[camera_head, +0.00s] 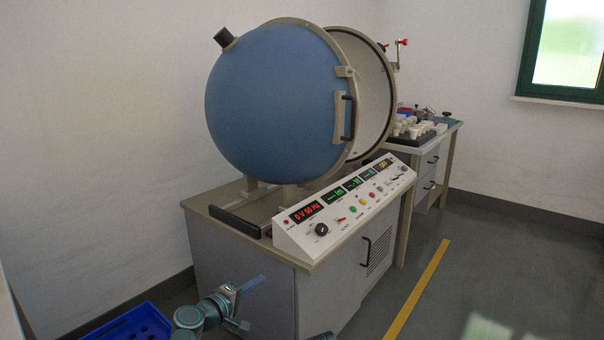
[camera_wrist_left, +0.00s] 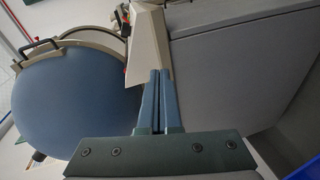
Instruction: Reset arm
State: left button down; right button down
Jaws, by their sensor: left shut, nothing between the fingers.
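My left gripper (camera_head: 252,286) shows at the bottom of the head view, in front of the grey cabinet (camera_head: 240,262). Its fingers are shut with nothing between them. In the left wrist view the two blue-grey fingers (camera_wrist_left: 161,76) lie side by side and point toward the cabinet front and the side of the control panel. The gripper looks apart from the cabinet. My right gripper is not in view; only a small teal piece shows at the bottom edge of the head view.
A large blue sphere (camera_head: 270,105), its hinged half open, stands on the cabinet behind a sloped control panel (camera_head: 345,205). A blue crate (camera_head: 130,326) sits at the lower left. A side table (camera_head: 440,140) holds bulbs. Floor beyond the yellow line (camera_head: 417,288) is clear.

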pick_arm(q)
jog(key=s+d+f+m+g+y, duration=0.1)
jog(key=s+d+f+m+g, duration=0.8)
jog(key=s+d+f, duration=0.25)
jog(key=s+a+f+m+g+y, duration=0.2)
jog(key=s+a+f+m+y, duration=0.15)
jog(key=s, duration=0.25)
jog(key=s+a+f+m+g+y, duration=0.2)
jog(key=s+f+g+y, duration=0.1)
jog(key=s+y, duration=0.3)
notch_tip(320, 180, up, 38)
jog(key=p, duration=3.7)
jog(key=shift+s+h, duration=0.4)
jog(key=shift+h, duration=0.05)
jog(key=shift+f+n, duration=0.15)
jog(key=shift+n, duration=0.1)
